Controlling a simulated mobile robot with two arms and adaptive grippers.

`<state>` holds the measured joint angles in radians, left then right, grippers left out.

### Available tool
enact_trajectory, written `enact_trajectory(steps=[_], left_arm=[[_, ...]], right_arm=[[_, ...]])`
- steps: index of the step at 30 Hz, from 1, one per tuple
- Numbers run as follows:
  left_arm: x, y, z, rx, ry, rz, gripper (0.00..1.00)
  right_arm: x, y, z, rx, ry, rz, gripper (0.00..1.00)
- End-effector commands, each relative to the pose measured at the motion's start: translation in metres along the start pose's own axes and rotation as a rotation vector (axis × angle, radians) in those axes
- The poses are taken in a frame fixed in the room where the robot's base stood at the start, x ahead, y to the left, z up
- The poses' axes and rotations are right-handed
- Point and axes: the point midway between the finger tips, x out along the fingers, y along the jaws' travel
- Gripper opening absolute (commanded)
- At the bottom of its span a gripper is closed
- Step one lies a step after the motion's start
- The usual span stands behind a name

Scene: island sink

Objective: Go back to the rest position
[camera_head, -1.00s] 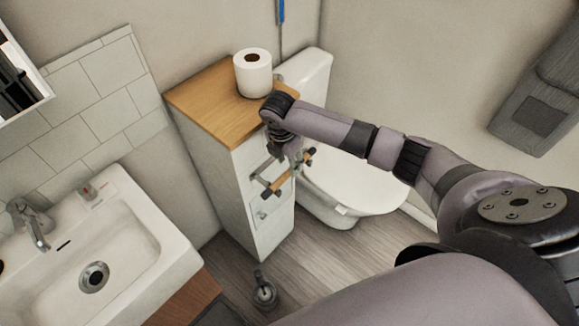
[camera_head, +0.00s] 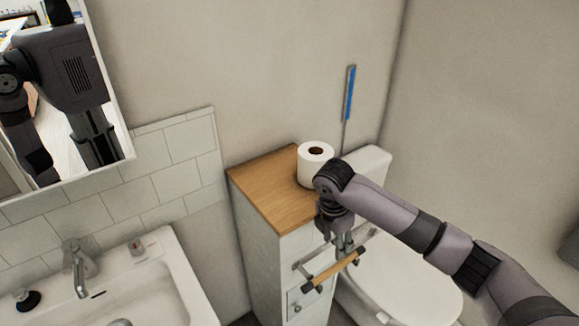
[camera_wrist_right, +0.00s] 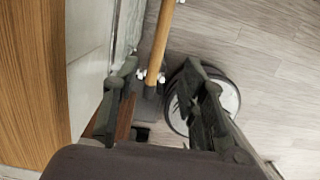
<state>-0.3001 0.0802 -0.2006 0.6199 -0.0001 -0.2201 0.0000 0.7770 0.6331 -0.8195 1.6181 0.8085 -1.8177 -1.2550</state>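My right gripper (camera_head: 343,242) points down beside the front of the narrow white cabinet (camera_head: 262,262), just above a paper holder's wooden bar (camera_head: 335,270). In the right wrist view, the two fingers of my right gripper (camera_wrist_right: 158,105) stand apart with nothing gripped. The wooden bar (camera_wrist_right: 161,45) runs below, between the fingers in the picture; I see no clear contact. My left gripper is not in view.
A paper roll (camera_head: 312,172) stands on the cabinet's wooden top (camera_head: 268,185), close to my right wrist. The white toilet (camera_head: 405,290) is just right of the bar. A sink (camera_head: 165,270) and mirror (camera_head: 105,80) are at left.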

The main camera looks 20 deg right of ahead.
Motion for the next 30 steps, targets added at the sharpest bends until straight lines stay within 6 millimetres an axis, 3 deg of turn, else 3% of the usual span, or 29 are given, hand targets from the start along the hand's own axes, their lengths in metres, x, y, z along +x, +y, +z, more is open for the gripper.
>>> enact_trajectory(steps=[5,12,18,23,30], left_arm=[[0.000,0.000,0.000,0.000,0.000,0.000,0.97],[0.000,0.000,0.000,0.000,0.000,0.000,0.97],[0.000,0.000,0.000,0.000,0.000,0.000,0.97],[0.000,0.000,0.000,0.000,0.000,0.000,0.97],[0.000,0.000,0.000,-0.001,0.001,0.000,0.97]], right_arm=[[0.009,-0.004,-0.017,0.021,0.017,0.011,0.39],[0.040,-0.035,-0.103,0.246,0.138,0.088,0.39],[0.050,-0.074,-0.158,0.583,0.266,0.138,0.39],[0.051,-0.113,-0.176,0.911,0.341,0.148,0.39],[0.047,-0.166,-0.170,1.331,0.365,0.150,0.39]])
